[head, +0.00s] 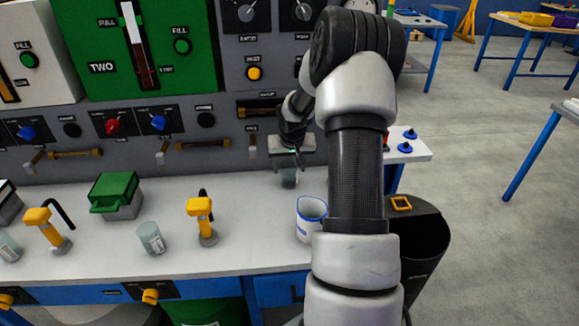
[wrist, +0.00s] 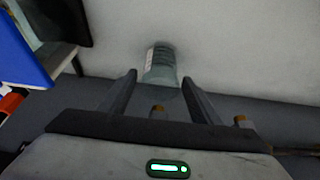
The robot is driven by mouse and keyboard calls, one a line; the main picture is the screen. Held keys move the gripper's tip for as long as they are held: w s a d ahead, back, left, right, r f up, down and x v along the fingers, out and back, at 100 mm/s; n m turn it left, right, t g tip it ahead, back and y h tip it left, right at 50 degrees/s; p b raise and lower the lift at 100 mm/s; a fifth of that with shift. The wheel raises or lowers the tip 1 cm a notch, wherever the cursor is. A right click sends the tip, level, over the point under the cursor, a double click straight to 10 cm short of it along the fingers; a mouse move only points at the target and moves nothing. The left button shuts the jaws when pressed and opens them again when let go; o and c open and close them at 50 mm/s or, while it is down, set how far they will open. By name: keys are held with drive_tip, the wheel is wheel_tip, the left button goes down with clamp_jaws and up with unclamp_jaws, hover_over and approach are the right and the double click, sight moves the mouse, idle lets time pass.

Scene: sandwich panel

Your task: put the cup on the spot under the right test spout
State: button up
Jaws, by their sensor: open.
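A grey-green cup with a pale label (head: 289,178) stands on the white counter near the panel, below my gripper (head: 291,160). In the wrist view the cup (wrist: 162,66) is between and just beyond the tips of my open gripper (wrist: 158,79); no contact is visible. A similar yellow tap (head: 38,218) stands farther left. I cannot make out a marked spot under either spout.
A white, blue-rimmed jug (head: 310,215) stands at the counter's front, close to my arm. A green-topped box (head: 116,193) and a further cup (head: 8,248) are at left. Panel levers (head: 205,143) stick out above the counter. A dark bin (head: 425,240) stands at right.

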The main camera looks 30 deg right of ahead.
drive_tip(key=p+v, duration=0.2)
drive_tip(key=v, duration=0.9)
drive_tip(key=shift+s+r, duration=0.2)
drive_tip(key=shift+r, duration=0.15)
